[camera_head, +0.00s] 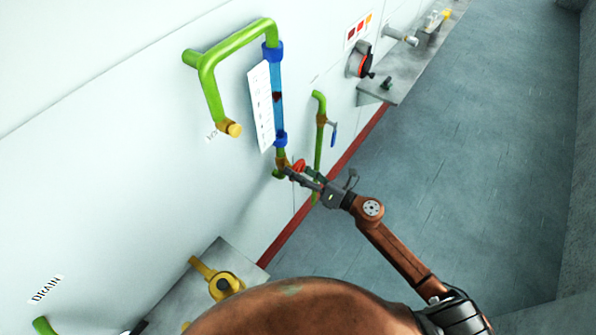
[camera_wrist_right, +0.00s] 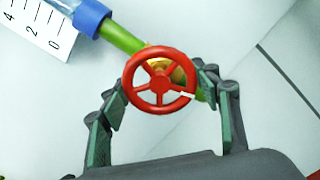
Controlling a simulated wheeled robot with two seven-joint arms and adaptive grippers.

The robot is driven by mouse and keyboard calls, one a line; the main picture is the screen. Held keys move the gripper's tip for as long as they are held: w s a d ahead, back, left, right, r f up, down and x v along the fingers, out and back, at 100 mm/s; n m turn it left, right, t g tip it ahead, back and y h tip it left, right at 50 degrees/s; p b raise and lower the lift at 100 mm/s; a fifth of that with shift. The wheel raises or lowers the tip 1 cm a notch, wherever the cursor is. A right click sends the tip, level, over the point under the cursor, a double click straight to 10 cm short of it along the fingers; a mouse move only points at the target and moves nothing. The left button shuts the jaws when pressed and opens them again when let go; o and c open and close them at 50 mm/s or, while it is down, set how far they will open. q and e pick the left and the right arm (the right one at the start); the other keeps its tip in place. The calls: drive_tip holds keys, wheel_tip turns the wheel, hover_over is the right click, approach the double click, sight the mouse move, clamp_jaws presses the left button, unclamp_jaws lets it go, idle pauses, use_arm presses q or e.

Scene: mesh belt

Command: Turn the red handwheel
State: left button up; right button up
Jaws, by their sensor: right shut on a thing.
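The red handwheel (camera_head: 299,166) sits at the lower end of a green pipe with a blue sight tube (camera_head: 277,95) on the white wall. In the right wrist view the handwheel (camera_wrist_right: 160,80) shows as a spoked red ring with a white mark on its right side. My right gripper (camera_head: 303,172) is at the handwheel, with one finger on each side of the ring; it also shows in the wrist view (camera_wrist_right: 162,90). It is shut on the handwheel. The head view partly hides the contact. My left gripper is out of view.
A green pipe with a blue lever (camera_head: 333,134) stands just right of the handwheel. A grey shelf (camera_head: 405,75) holds small items farther back. A yellow valve (camera_head: 222,284) is at the lower left. The floor (camera_head: 480,150) at right is clear.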

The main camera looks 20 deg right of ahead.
drive_tip(key=shift+d+n, duration=0.1)
drive_tip(key=shift+n, duration=0.2)
drive_tip(key=o, duration=1.2)
drive_tip(key=v, duration=1.2)
drive_tip(key=shift+w, duration=0.1)
